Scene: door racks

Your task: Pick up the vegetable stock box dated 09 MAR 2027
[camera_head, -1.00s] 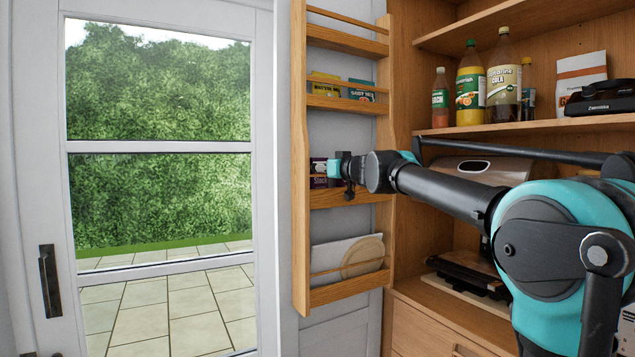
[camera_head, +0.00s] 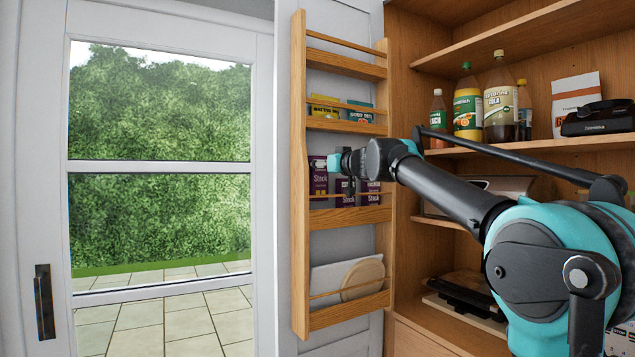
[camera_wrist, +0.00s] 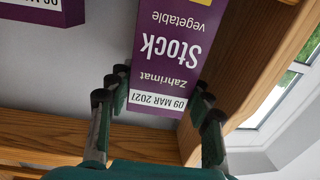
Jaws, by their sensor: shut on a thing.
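The vegetable stock box is purple and white, and its label reads 09 MAR 2027, upside down in the wrist view (camera_wrist: 172,45). My gripper (camera_wrist: 153,103) is shut on it, with fingers on both sides of its dated end. In the head view my gripper (camera_head: 338,163) is at the door rack's third shelf, beside the purple box at the left (camera_head: 318,178). The top of that box stands higher than its neighbours. Its lower end is hard to make out there.
Other purple stock boxes (camera_head: 371,192) stand to the right on the same rack shelf (camera_head: 350,217); one shows at the wrist view's upper left (camera_wrist: 42,10). The wooden rack side (camera_head: 299,140) is close on the left. Packets (camera_head: 325,107) stand on the shelf above.

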